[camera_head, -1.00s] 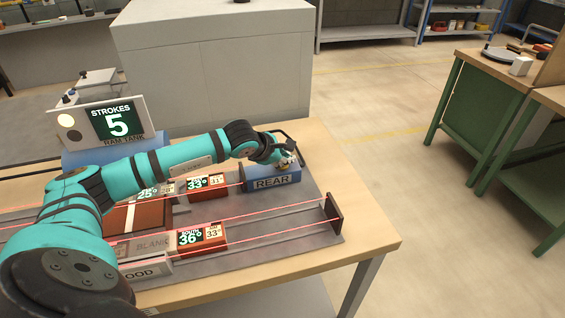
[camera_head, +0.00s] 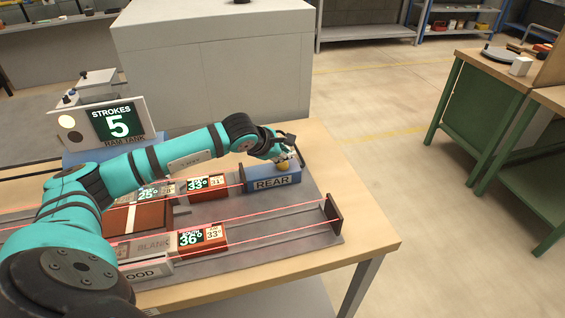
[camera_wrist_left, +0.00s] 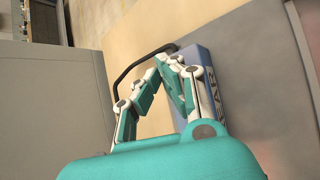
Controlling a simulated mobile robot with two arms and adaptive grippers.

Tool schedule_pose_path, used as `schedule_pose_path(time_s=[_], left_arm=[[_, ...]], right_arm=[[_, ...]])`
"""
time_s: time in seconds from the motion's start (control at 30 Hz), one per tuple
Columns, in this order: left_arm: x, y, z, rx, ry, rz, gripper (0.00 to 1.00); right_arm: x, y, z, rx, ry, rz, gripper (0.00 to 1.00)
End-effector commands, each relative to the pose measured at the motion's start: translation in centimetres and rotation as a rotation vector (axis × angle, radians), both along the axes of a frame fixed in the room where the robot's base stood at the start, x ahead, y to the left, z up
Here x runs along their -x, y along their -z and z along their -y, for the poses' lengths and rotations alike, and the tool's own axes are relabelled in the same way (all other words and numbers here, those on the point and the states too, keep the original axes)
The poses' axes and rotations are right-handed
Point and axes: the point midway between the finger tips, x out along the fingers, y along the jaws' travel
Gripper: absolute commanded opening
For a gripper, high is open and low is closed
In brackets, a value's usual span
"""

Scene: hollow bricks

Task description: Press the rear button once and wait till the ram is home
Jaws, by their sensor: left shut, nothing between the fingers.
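The blue box marked REAR (camera_head: 272,183) stands at the far right end of the rig on the table. Its yellow button (camera_head: 284,164) shows on top. My left gripper (camera_head: 287,153) is shut and empty, with its tips just above or at the button; I cannot tell whether they touch. In the left wrist view, the left gripper (camera_wrist_left: 172,58) is over the blue box (camera_wrist_left: 208,85), and the button is hidden. A display (camera_head: 118,122) reads STROKES 5, RAM TANK; a pale lamp (camera_head: 66,121) beside it looks bright. I cannot make out the ram. My right gripper is not in view.
Brown bricks with readout tags, such as one (camera_head: 203,240) reading 36, lie along the grey rig plate between red beam lines. A dark upright plate (camera_head: 333,213) stands at its right end. A large grey cabinet (camera_head: 215,75) is behind. The table's right side (camera_head: 350,200) is bare.

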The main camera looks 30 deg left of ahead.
Motion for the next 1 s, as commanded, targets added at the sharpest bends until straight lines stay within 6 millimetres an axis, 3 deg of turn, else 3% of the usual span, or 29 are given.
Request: schedule_pose_path(time_s=[0.5, 1.0], left_arm=[[0.0, -4.8, 0.0, 0.000, 0.000, 0.001, 0.00], [0.0, -4.9, 0.0, 0.000, 0.000, 0.001, 0.00]], right_arm=[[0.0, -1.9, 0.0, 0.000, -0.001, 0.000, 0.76], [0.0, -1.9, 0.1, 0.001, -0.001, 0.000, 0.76]])
